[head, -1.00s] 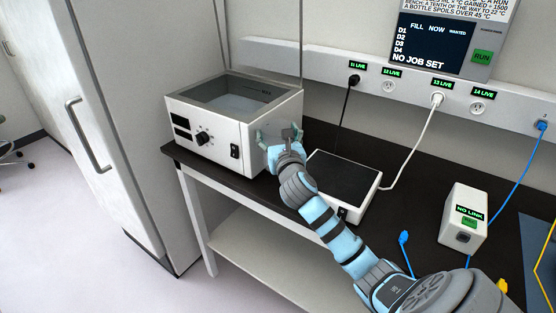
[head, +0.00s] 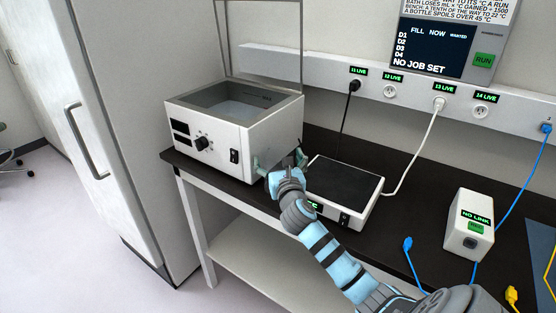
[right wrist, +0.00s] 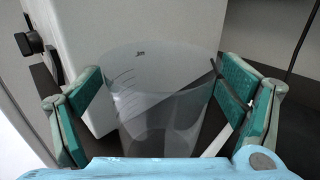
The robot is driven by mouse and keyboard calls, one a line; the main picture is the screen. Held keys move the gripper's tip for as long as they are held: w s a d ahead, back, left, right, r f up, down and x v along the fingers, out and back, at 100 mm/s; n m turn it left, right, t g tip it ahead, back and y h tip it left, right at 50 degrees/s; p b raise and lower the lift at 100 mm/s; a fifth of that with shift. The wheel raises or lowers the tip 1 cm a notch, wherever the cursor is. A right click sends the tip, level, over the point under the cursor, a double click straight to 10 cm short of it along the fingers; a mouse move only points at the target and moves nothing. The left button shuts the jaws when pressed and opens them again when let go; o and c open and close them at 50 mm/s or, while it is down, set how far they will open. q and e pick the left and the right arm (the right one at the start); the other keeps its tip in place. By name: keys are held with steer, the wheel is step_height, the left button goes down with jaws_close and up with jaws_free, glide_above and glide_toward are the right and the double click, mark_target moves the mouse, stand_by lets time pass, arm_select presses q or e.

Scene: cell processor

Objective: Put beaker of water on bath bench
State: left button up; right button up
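A clear beaker (right wrist: 165,112) with graduation marks is upright between the fingers of my right gripper in the right wrist view. The water level in it is hard to make out. My right gripper (head: 279,160) is spread wide, with a finger on each side of the beaker; I cannot tell whether the pads touch it. In the head view the gripper is at the right side of the water bath (head: 205,145), low over the black bench (head: 410,170). The beaker hardly shows there. My left gripper is not in view.
A white device with a dark flat top (head: 345,183) stands just right of the gripper. A tall white cabinet (head: 120,130) stands left.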

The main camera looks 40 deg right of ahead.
steer(key=shift+r, duration=0.25)
steer(key=p+v, duration=0.1)
steer(key=v, duration=1.1)
steer(key=shift+p, duration=0.3)
steer(key=shift+f, duration=0.1)
